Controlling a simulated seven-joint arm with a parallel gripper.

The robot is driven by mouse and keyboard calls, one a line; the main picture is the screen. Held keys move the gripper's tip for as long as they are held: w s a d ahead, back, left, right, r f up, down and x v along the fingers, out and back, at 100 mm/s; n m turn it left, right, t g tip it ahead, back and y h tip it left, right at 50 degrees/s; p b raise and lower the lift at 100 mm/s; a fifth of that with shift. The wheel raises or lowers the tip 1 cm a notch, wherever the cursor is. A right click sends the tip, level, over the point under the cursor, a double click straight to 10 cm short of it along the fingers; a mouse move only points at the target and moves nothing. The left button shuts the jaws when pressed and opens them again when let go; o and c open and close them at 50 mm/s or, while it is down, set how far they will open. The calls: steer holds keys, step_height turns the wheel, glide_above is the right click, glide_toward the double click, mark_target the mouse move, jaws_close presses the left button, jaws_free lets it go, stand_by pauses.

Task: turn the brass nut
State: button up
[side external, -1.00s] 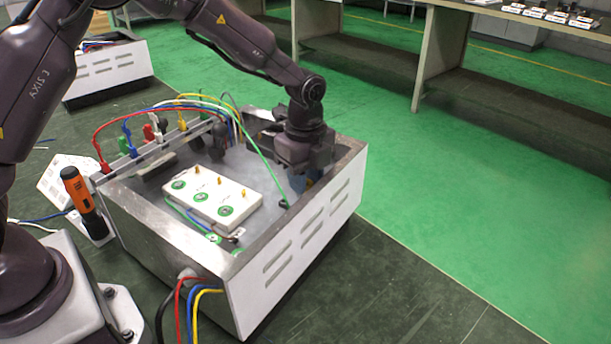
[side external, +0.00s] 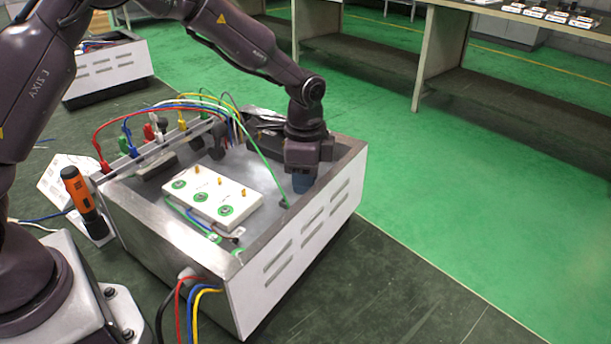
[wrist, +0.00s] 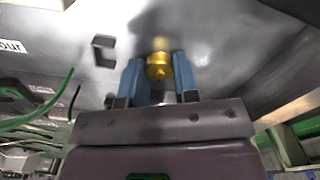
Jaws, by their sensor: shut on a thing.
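The brass nut (wrist: 159,64) shows in the wrist view as a gold cylinder with a small stub, against the grey metal floor of the box. My gripper (wrist: 158,78) is shut on it, with one blue finger on each side. In the side external view my gripper (side external: 303,183) points down inside the right part of the open metal box (side external: 166,237), close to its slotted right wall. The nut is hidden by my gripper in that view.
A white block (side external: 212,196) with green-ringed terminals and small brass posts sits left of my gripper. A green cable (side external: 262,157) arches down close to my gripper. An orange-handled tool (side external: 77,187) stands at the box's left.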

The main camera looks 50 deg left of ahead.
steer(key=n, duration=0.5)
steer(key=shift+n, duration=0.3)
steer(key=n, duration=0.4)
steer(key=shift+n, duration=0.3)
steer(key=n, duration=1)
steer(key=shift+d, duration=0.1)
steer(key=o, duration=0.9)
steer(key=shift+r, duration=0.1)
